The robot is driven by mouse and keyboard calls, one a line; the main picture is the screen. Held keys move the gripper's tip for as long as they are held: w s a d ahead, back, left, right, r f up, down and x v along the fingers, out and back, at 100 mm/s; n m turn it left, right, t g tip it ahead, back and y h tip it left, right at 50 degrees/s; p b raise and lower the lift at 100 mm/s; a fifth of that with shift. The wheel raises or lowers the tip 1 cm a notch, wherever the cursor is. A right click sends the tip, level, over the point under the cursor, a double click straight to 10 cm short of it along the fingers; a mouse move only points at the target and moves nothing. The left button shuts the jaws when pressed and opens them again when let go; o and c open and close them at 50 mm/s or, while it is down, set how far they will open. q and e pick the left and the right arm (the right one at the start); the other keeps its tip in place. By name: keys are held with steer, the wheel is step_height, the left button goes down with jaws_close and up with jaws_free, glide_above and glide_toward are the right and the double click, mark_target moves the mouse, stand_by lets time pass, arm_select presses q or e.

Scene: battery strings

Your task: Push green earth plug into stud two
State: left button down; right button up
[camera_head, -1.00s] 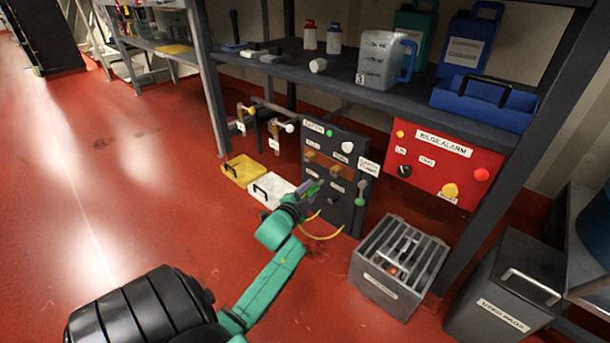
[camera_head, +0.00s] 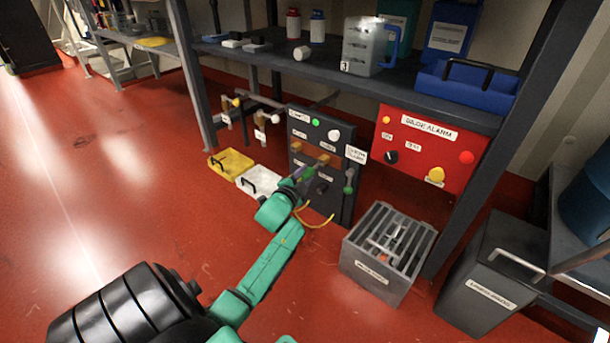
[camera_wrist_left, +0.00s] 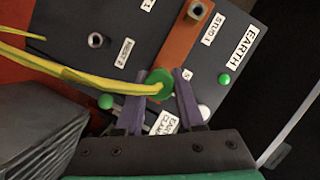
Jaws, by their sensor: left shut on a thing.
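The black panel (camera_head: 296,166) stands on the floor under the bench, with brass-coloured studs on its face. My left gripper (camera_head: 307,174) is in front of its lower middle. In the left wrist view, the purple fingers of the gripper (camera_wrist_left: 160,90) are shut on the green earth plug (camera_wrist_left: 160,82), which trails a yellow-green cable (camera_wrist_left: 70,70). An orange bar (camera_wrist_left: 178,48) with a stud labelled STUD 1 (camera_wrist_left: 195,11) runs up from behind the plug. Stud two is hidden behind the plug and fingers, so I cannot tell whether they touch. My right gripper is out of view.
A red alarm panel (camera_head: 425,148) hangs to the right. A grey slotted box (camera_head: 375,272) and a dark lidded bin (camera_head: 490,275) stand on the floor at right. Yellow (camera_head: 231,162) and white (camera_head: 259,180) cases lie left of the panel. The floor at left is clear.

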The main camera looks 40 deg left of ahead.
mark_target(313, 170)
arm_select(q)
steer(key=shift+r, duration=0.1)
stand_by(0.4)
steer(key=shift+p, duration=0.3)
stand_by(0.5)
steer(key=shift+w+b, duration=1.05)
steer(key=shift+w, duration=1.25)
steer(key=shift+c, duration=2.2)
jaws_free()
